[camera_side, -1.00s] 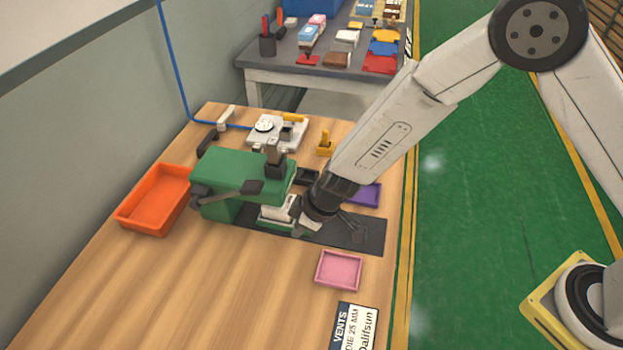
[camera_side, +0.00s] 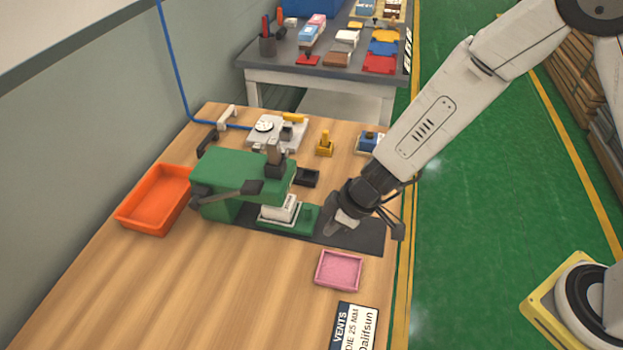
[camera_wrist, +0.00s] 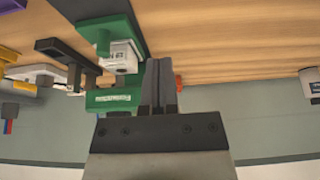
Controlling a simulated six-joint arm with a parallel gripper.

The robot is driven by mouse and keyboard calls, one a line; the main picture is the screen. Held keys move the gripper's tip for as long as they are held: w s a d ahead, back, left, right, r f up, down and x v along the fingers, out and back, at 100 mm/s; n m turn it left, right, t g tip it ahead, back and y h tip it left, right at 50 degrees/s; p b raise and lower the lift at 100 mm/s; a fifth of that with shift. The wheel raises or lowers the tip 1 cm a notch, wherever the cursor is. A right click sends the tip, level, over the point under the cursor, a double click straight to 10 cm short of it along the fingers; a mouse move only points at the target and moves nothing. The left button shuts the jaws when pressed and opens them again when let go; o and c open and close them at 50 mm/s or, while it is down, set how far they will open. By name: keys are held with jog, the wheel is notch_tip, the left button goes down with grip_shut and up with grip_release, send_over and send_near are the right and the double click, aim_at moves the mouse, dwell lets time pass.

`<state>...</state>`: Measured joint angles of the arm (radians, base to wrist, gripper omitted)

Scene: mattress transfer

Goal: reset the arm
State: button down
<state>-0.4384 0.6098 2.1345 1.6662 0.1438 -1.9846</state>
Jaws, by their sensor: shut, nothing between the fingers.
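My gripper (camera_side: 332,226) is over the dark mat (camera_side: 368,238) to the right of the green press (camera_side: 240,177) in the side view. It is empty, and in the wrist view its two fingers (camera_wrist: 159,75) are together. The press shows there too (camera_wrist: 112,28), just left of the fingers. A white block (camera_side: 281,208) sits on the press's base under its head. In the side view there is a gap between my gripper and that block.
An orange tray (camera_side: 153,199) stands left of the press and a pink tray (camera_side: 339,271) in front of the mat. A yellow piece (camera_side: 325,143), a black tray (camera_side: 306,178) and a gauge fixture (camera_side: 277,131) stand behind.

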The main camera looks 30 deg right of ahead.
jog(key=shift+d+r, duration=0.1)
dwell(0.4)
jog(key=s+d+r+m+h, duration=0.1)
jog(key=s+d+r+m, duration=0.2)
jog(key=d, duration=0.4)
jog(key=s+d+r+m+h, duration=0.1)
jog(key=s+d+r+m, duration=0.2)
jog(key=d, duration=0.3)
jog(key=s+d+r+m+g+h, duration=0.1)
jog(key=s+d+r+m, duration=0.2)
jog(key=d, duration=0.4)
jog(key=shift+s+d+r+h, duration=0.2)
jog(key=shift+s+d+h, duration=0.1)
jog(key=shift+s, duration=0.25)
